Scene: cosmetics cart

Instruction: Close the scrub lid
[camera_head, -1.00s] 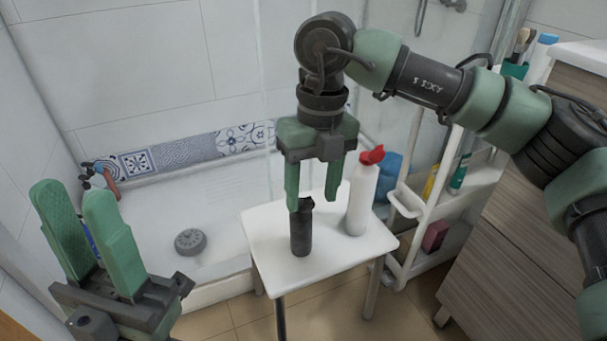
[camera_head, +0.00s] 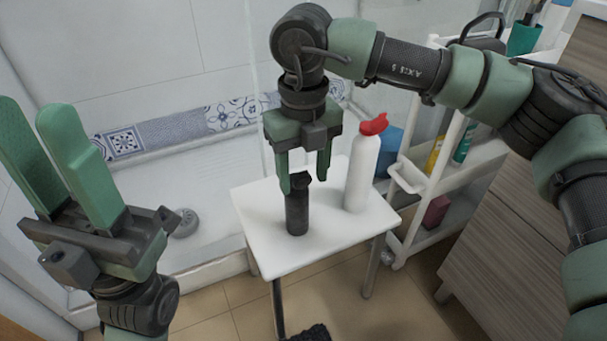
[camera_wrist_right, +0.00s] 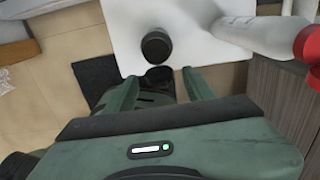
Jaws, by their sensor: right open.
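A slim black bottle (camera_head: 297,212), which I take to be the scrub, stands upright on a small white table (camera_head: 262,247). Its dark top has an uneven, raised outline; the exact lid angle is hard to tell. My right gripper (camera_head: 304,187) points down at the bottle's top, open, with its fingertips at about lid height and seeming to hold nothing. The right wrist view shows a dark round part (camera_wrist_right: 156,45) beyond the fingertips and another dark piece (camera_wrist_right: 160,75) between the fingers. My left gripper (camera_head: 52,165) is open and empty at the left, away from the table.
A white bottle (camera_head: 362,172) with a red top stands close to the right of the black bottle. A white shelf cart (camera_head: 462,180) with toiletries is at the right, beside a wooden cabinet (camera_head: 510,220). A shower tray (camera_head: 215,215) lies behind the table. The table's left part is clear.

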